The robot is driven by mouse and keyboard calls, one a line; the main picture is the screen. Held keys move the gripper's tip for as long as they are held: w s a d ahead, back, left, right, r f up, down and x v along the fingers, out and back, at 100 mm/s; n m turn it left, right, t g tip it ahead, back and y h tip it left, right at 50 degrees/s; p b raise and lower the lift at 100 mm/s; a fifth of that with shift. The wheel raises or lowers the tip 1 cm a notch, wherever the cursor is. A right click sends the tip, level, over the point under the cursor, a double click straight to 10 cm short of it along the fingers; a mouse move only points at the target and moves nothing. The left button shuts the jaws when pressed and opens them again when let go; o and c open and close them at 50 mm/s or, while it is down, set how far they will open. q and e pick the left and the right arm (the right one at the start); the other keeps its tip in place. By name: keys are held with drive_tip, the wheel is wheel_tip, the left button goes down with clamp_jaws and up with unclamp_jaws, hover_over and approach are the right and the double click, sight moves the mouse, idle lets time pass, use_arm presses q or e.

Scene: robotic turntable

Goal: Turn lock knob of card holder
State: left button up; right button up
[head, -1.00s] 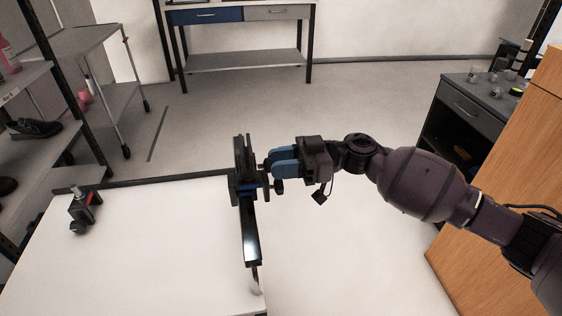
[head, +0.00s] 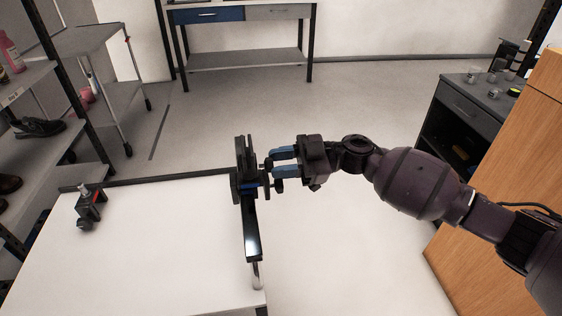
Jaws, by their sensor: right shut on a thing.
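The card holder (head: 245,170) is a black upright device with thin plates, mounted on a black rail (head: 251,232) at the right edge of the white table. A small dark lock knob (head: 267,166) sticks out from its right side. My right gripper (head: 274,163) comes in from the right, with its two blue fingers pointing left at the knob. The fingers are shut on the knob, which they partly hide. Another small black knob (head: 279,186) sits just below the fingers. My left gripper is not in view.
The white table (head: 150,250) is mostly bare. A black and red clamp-like part (head: 88,206) stands at its left side. A wooden cabinet (head: 500,190) stands at the right, under my right arm. A shelf with shoes (head: 38,128) is at the left.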

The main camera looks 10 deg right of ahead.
drive_tip(key=o, duration=0.9)
drive_tip(key=shift+o, duration=0.2)
drive_tip(key=d, duration=1.1)
drive_tip(key=shift+w, duration=0.1)
